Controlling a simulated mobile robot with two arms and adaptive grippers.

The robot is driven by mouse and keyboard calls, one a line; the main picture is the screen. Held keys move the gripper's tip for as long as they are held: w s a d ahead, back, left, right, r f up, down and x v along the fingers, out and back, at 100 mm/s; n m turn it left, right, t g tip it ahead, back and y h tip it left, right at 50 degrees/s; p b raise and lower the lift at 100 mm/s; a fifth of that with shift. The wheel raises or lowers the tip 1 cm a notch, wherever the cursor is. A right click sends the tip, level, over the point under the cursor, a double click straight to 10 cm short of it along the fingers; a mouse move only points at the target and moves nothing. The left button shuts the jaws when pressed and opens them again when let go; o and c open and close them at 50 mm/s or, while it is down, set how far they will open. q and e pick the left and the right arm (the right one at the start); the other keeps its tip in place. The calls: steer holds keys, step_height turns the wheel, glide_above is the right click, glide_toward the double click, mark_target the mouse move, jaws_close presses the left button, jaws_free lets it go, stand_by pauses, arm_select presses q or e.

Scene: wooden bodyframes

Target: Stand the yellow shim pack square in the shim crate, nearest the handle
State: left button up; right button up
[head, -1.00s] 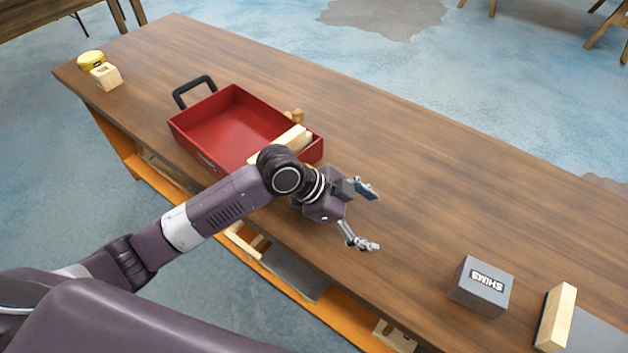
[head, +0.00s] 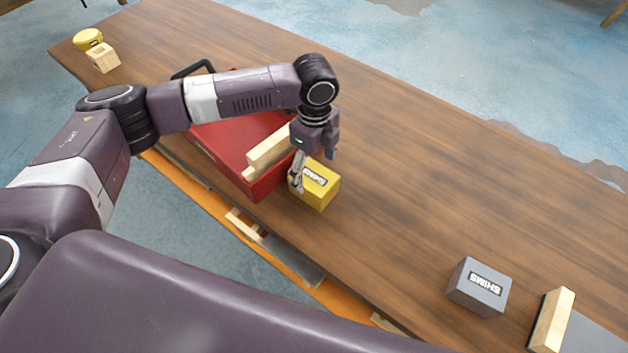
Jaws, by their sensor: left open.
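The yellow shim pack (head: 321,191) stands on the bench just right of the red shim crate (head: 229,146), outside it, with its SHIMS label facing up. My left gripper (head: 315,168) is open and points down at the pack. One finger shows in front of the pack's left side and the other at its far edge; I cannot tell whether they touch it. The crate's black handle (head: 192,68) is at its far left end, partly hidden by my left arm, which also covers much of the crate's inside. My right gripper is out of view.
Pale wooden pieces (head: 267,151) sit at the crate's right end, beside my gripper. A grey SHIMS pack (head: 478,287) and a wooden block (head: 552,320) are at the lower right. A yellow round item (head: 88,39) and a wooden block (head: 103,58) are at far left. The bench's right middle is clear.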

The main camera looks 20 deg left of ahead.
mark_target(314, 176)
arm_select(q)
step_height(314, 176, down, 5)
steer(key=shift+r+p, duration=0.1)
steer(key=shift+p, duration=0.55)
steer(key=c, duration=1.6)
